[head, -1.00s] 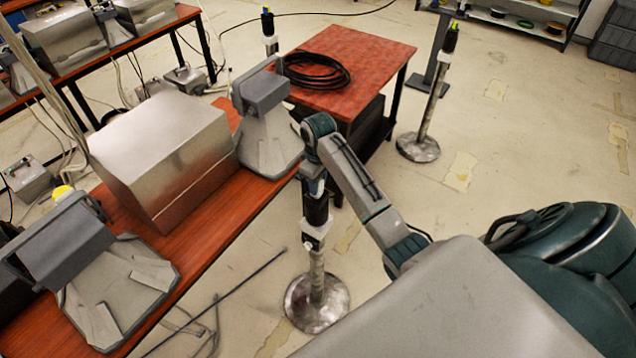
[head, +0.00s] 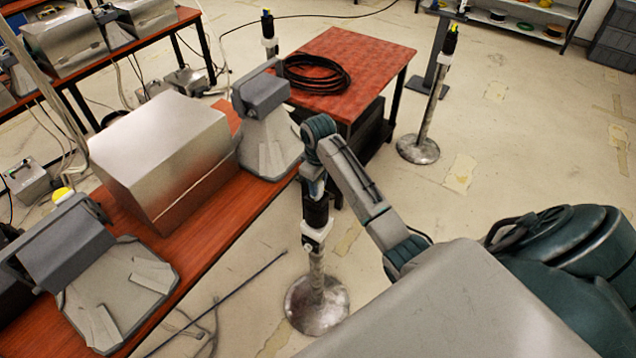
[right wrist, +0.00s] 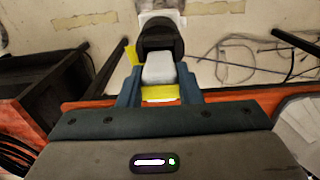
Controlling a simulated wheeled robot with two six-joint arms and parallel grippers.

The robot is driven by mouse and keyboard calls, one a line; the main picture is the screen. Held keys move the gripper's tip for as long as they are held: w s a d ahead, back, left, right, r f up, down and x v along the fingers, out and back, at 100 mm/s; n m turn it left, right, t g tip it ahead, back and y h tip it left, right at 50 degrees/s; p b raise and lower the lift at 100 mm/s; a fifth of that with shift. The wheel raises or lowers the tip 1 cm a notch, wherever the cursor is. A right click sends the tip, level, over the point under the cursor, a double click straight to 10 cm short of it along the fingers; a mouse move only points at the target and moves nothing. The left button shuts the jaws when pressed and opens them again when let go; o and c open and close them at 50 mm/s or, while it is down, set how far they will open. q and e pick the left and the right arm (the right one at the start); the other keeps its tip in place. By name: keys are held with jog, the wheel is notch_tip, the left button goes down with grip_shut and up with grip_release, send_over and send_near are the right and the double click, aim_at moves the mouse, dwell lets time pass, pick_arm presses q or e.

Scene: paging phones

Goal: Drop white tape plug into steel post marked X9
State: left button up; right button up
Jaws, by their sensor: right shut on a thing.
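My right gripper (head: 313,182) is at the top of a steel post (head: 317,292), directly over its black upper part (head: 316,211). In the right wrist view, the fingers (right wrist: 159,91) are shut on a white plug (right wrist: 160,69) with a yellow strip at its near end. A black cylinder (right wrist: 160,40) lies straight beyond the plug, in line with it. I cannot tell how far the plug is inside it. The post has a white collar (head: 316,232); no X9 mark can be read. My left gripper is not in view.
Other posts stand behind (head: 268,30) and at the right (head: 428,110). A red table (head: 365,52) bears a coiled black cable (head: 317,72). A long workbench (head: 215,232) with a metal box (head: 160,150) and grey devices is on the left. The right floor has open room.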

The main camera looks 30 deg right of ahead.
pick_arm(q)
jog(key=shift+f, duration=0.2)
pick_arm(e)
jog(key=shift+f, duration=0.7)
jog(key=o, duration=0.7)
jog(key=shift+r, duration=0.1)
